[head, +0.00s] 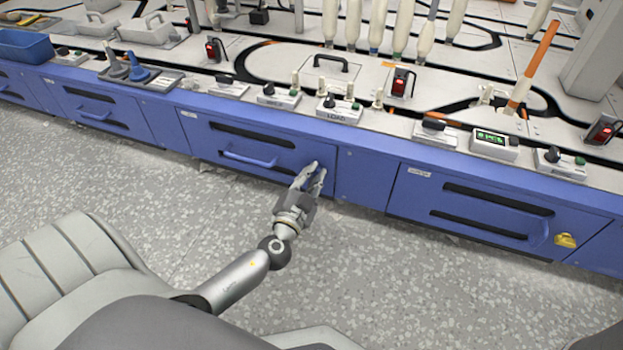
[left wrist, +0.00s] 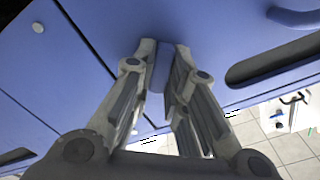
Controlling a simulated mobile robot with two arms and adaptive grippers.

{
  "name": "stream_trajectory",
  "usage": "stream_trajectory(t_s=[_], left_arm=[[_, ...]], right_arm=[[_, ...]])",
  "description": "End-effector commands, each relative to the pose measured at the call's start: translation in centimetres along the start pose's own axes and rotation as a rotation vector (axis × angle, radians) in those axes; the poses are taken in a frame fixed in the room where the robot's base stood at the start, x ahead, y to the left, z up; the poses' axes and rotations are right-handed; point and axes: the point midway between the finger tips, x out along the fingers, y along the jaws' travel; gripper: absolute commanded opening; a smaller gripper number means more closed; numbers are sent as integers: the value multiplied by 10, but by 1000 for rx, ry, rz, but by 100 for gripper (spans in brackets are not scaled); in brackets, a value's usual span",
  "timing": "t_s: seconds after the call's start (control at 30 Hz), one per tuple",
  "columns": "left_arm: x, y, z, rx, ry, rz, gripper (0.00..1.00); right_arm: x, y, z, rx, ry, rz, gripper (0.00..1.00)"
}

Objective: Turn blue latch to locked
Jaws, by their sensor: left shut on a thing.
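My left gripper (head: 316,168) is at the front of a blue cabinet panel, near the panel's right edge. In the left wrist view its two fingers (left wrist: 163,48) are shut on a narrow blue latch (left wrist: 157,78), which stands out between them from the blue panel face (left wrist: 215,45). In the head view the fingers hide this latch, so its turn cannot be told there. My right gripper is in neither view.
The panel has a dark slot (head: 250,135) and a blue handle (head: 250,160) left of my gripper. Another panel on the right has a blue latch (head: 539,233) and a yellow tag-like piece (head: 565,240). The speckled floor (head: 400,280) in front is clear.

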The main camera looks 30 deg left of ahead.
Motion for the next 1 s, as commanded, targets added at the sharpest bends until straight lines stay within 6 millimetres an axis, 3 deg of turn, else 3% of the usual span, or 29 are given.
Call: stream_trajectory(t_s=[0.6, 1.0], left_arm=[[0, 2, 0, 579, 1, 1, 0], [0, 3, 0, 838, 1, 2, 0]], right_arm=[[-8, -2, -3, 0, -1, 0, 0], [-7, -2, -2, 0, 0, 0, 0]])
